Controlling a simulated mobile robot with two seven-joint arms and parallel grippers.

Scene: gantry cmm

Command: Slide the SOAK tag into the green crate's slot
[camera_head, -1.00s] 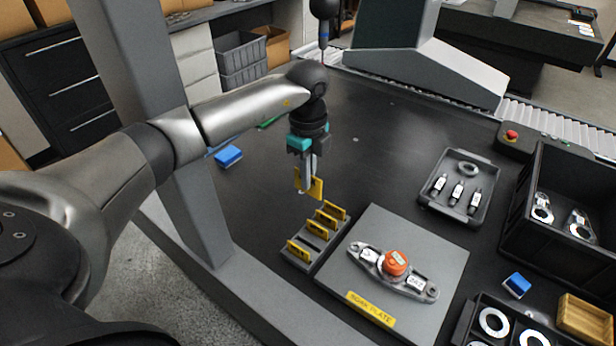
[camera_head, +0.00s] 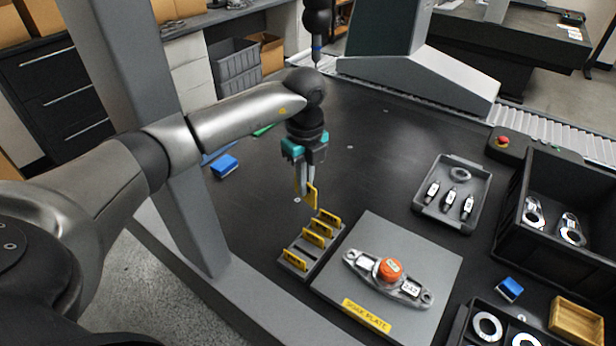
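My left gripper (camera_head: 306,190) points down over the black table, just beyond the tag rack. It is shut on a yellow tag (camera_head: 312,196), held upright above the table; its lettering cannot be read, so I cannot tell if it is the SOAK tag. The grey rack (camera_head: 308,253) below holds several other yellow tags (camera_head: 317,239), standing in slots. A thin green piece (camera_head: 263,130) shows behind my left forearm; I cannot tell whether it is part of the green crate. No green crate or slot is clearly visible. My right gripper is not in view.
The soak plate (camera_head: 440,262) bears a metal part with an orange cap (camera_head: 390,269). A grey tray (camera_head: 464,219), a black bin (camera_head: 513,213) and blue blocks (camera_head: 225,166) (camera_head: 510,289) lie around. A grey post (camera_head: 190,220) stands at left.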

